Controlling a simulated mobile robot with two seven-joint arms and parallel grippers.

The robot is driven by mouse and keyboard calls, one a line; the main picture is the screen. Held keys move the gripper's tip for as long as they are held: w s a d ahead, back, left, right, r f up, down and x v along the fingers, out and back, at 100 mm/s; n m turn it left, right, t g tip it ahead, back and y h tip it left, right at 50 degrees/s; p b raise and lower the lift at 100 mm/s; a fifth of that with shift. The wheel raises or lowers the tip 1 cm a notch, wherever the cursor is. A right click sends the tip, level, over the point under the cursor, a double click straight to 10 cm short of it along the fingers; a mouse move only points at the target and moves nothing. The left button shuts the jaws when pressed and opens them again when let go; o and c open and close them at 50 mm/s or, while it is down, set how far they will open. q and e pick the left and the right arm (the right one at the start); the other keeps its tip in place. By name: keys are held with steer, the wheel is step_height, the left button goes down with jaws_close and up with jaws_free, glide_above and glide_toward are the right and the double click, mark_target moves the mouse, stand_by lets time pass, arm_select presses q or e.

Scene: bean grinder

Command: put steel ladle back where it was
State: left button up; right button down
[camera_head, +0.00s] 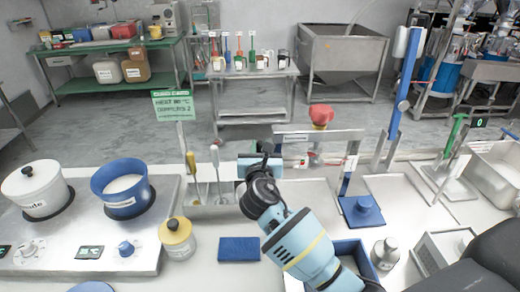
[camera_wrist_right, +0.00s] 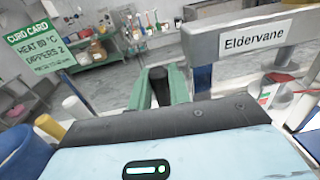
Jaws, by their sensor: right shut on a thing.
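My right gripper (camera_head: 260,158) is in the middle of the head view, above the right part of a steel rack. In the right wrist view its green fingers are shut on an upright dark handle (camera_wrist_right: 158,84), which appears to be the steel ladle's. The ladle's lower part is hidden by the gripper and wrist. A yellow-handled tool (camera_head: 191,165) and a white-handled tool (camera_head: 215,158) stand in the steel holder (camera_head: 208,210), left of the gripper. My left gripper is not in view.
A blue pot (camera_head: 122,205) and a white lidded pot (camera_head: 33,203) stand on the hob at left. A yellow-lidded jar (camera_head: 177,240) and blue mat (camera_head: 239,249) lie before the holder. A sign frame (camera_wrist_right: 258,38) reading Eldervane and a green card (camera_head: 172,104) stand close by.

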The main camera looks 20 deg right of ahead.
steer(key=shift+f, duration=0.3)
steer(key=shift+f, duration=0.1)
steer(key=c, duration=1.3)
jaws_free()
steer(key=shift+r, duration=0.2)
steer(key=shift+f, duration=0.1)
